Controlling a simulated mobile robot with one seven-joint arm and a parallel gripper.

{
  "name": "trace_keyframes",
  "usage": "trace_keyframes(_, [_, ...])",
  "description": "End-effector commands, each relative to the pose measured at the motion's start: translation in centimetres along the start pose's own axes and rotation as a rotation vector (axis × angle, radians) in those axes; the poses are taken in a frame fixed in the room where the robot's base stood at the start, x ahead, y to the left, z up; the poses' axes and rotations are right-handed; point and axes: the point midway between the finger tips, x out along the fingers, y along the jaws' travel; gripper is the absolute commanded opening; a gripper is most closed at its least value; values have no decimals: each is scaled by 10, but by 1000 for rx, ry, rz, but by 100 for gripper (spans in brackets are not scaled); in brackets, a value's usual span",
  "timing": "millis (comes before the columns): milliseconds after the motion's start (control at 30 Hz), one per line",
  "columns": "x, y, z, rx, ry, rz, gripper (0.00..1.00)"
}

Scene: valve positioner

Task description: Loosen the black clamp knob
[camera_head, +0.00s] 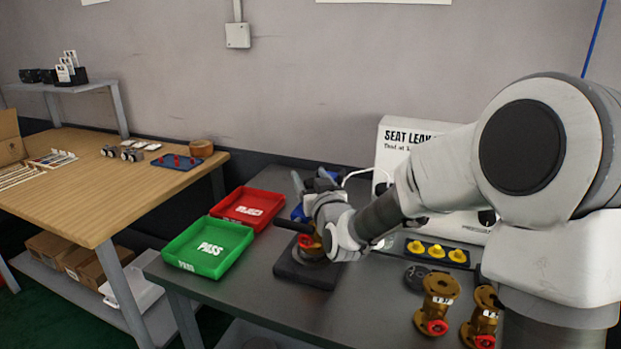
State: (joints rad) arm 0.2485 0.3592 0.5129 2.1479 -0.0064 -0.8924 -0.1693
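My arm reaches in from the right, and my gripper (314,192) is over a dark square fixture (296,272) on the dark table. A brass part with red and yellow on it (309,243) sits on the fixture, partly hidden by my wrist. A black bar (292,226) sticks out to the left beside my gripper; I cannot tell whether it belongs to the clamp. I cannot make out the black clamp knob, as my gripper and wrist cover much of the fixture. The fingertips are too small and covered to show whether they are open or shut.
A green PASS tray (208,247) and a red tray (250,207) lie left of the fixture. A black block with yellow knobs (437,252) and two brass valves (438,300) (484,315) stand right. A white SEAT LEAK panel (398,140) is behind my arm.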

Motion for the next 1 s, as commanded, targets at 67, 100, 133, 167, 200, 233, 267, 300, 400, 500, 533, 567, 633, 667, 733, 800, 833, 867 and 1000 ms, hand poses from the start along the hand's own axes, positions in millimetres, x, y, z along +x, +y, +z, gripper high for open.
trace_keyframes(67, [0, 0, 0, 0, 0, 0, 49])
trace_keyframes(100, [0, 0, 0, 0, 0, 0, 42])
trace_keyframes(133, [0, 0, 0, 0, 0, 0, 36])
trace_keyframes(167, [0, 0, 0, 0, 0, 0, 31])
trace_keyframes(200, [0, 0, 0, 0, 0, 0, 24])
trace_keyframes(233, [0, 0, 0, 0, 0, 0, 18])
trace_keyframes(267, [0, 0, 0, 0, 0, 0, 13])
trace_keyframes(300, [0, 0, 0, 0, 0, 0, 6])
trace_keyframes(400, [0, 0, 0, 0, 0, 0, 0])
trace_keyframes(500, [0, 0, 0, 0, 0, -4, 0])
trace_keyframes(533, [0, 0, 0, 0, 0, -7, 0])
trace_keyframes(567, [0, 0, 0, 0, 1, -11, 0])
trace_keyframes(633, [0, 0, 0, 0, 1, -23, 0])
trace_keyframes(667, [0, 0, -1, -1, 1, -31, 0])
trace_keyframes(733, [0, -1, -1, -1, 1, -54, 0])
trace_keyframes(800, [0, -1, -1, -1, 1, -83, 0])
trace_keyframes(833, [0, -1, -1, 0, 0, -98, 0])
trace_keyframes(867, [0, -2, -1, -1, 0, -115, 0])
trace_keyframes(1000, [0, -5, -2, -1, 0, -203, 0])
